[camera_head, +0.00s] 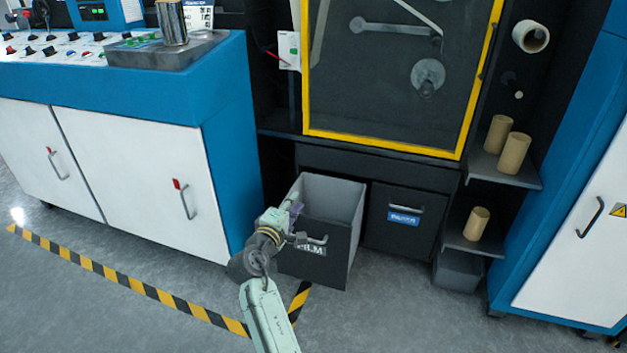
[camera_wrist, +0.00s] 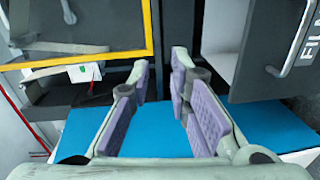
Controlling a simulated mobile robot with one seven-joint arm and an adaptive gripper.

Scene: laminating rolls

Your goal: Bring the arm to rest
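My arm reaches up from the bottom of the head view, and my gripper (camera_head: 292,208) is at the left side of the pulled-out grey drawer marked FILM (camera_head: 315,262). In the wrist view my gripper (camera_wrist: 160,88) has its two purple-padded fingers apart, with nothing between them. The drawer also shows in the wrist view (camera_wrist: 262,75) at the upper right, with its handle beside the lettering. The part of the drawer behind my gripper is hidden in the head view.
A blue and white control cabinet (camera_head: 140,170) stands left of the drawer. A closed bin (camera_head: 392,232) is to its right. Cardboard cores (camera_head: 514,153) stand on shelves at the right. A yellow-framed machine door (camera_head: 395,75) is above. The striped floor line (camera_head: 130,283) crosses open floor.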

